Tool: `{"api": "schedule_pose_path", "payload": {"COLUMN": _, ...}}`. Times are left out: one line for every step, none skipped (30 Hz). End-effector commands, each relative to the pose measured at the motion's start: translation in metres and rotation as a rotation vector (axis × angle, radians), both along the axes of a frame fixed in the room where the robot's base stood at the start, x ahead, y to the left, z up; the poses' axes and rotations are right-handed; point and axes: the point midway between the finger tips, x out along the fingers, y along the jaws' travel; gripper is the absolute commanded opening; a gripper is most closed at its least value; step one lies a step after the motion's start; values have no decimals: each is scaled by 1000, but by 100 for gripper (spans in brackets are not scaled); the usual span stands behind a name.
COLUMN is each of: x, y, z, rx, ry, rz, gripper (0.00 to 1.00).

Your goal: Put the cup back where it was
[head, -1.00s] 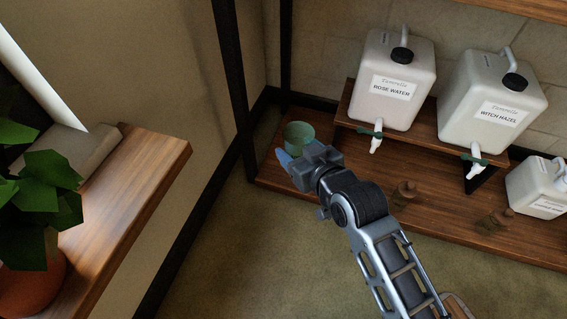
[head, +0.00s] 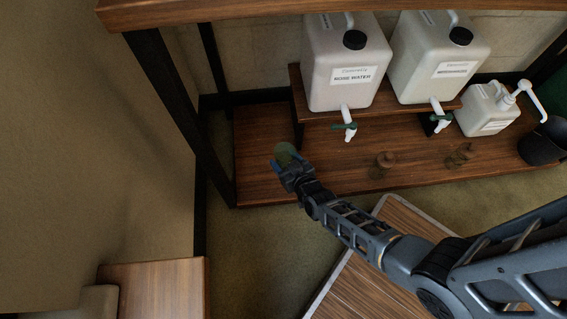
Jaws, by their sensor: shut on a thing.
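A small green cup (head: 286,151) is held at the end of my arm, in front of the left part of the lower wooden shelf (head: 255,170). My gripper (head: 281,166), with blue fingertips, is shut on the cup. The gripper body hides part of the cup. I cannot tell whether the cup touches the shelf or hangs above it.
The rose water jug (head: 345,62) and a second jug (head: 432,57) stand on a riser, their taps hanging forward. Two small brown objects (head: 383,163) stand right of my gripper. A pump bottle (head: 489,109) and a black container (head: 543,143) are farther right. A dark post (head: 180,105) is at left.

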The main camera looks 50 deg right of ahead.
Motion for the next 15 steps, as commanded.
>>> {"api": "schedule_pose_path", "payload": {"x": -7, "y": -3, "z": -4, "rx": 1, "ry": 3, "rz": -14, "gripper": 23}}
{"api": "schedule_pose_path", "payload": {"x": -10, "y": -5, "z": -6, "rx": 0, "ry": 1, "rz": -22, "gripper": 23}}
{"api": "schedule_pose_path", "payload": {"x": -13, "y": -6, "z": -10, "rx": 1, "ry": 1, "rz": -30, "gripper": 23}}
{"api": "schedule_pose_path", "payload": {"x": -15, "y": -7, "z": -13, "rx": 2, "ry": 1, "rz": -34, "gripper": 23}}
{"api": "schedule_pose_path", "payload": {"x": -16, "y": -7, "z": -17, "rx": 1, "ry": 0, "rz": -36, "gripper": 23}}
{"api": "schedule_pose_path", "payload": {"x": -17, "y": -7, "z": -24, "rx": 1, "ry": 1, "rz": -37, "gripper": 23}}
{"api": "schedule_pose_path", "payload": {"x": -17, "y": -7, "z": -30, "rx": 1, "ry": 1, "rz": -38, "gripper": 23}}
{"api": "schedule_pose_path", "payload": {"x": -17, "y": -8, "z": -36, "rx": 1, "ry": 0, "rz": -38, "gripper": 23}}
{"api": "schedule_pose_path", "payload": {"x": -17, "y": -8, "z": -44, "rx": 1, "ry": 0, "rz": -38, "gripper": 23}}
{"api": "schedule_pose_path", "payload": {"x": -16, "y": -8, "z": -49, "rx": 1, "ry": -1, "rz": -38, "gripper": 23}}
{"api": "schedule_pose_path", "payload": {"x": -16, "y": -8, "z": -54, "rx": 1, "ry": -1, "rz": -39, "gripper": 23}}
{"api": "schedule_pose_path", "payload": {"x": -17, "y": -8, "z": -61, "rx": 2, "ry": 0, "rz": -40, "gripper": 23}}
{"api": "schedule_pose_path", "payload": {"x": -17, "y": -8, "z": -64, "rx": 1, "ry": 0, "rz": -38, "gripper": 23}}
{"api": "schedule_pose_path", "payload": {"x": -17, "y": -8, "z": -67, "rx": 1, "ry": -1, "rz": -38, "gripper": 23}}
{"api": "schedule_pose_path", "payload": {"x": -17, "y": -8, "z": -71, "rx": 0, "ry": -1, "rz": -38, "gripper": 23}}
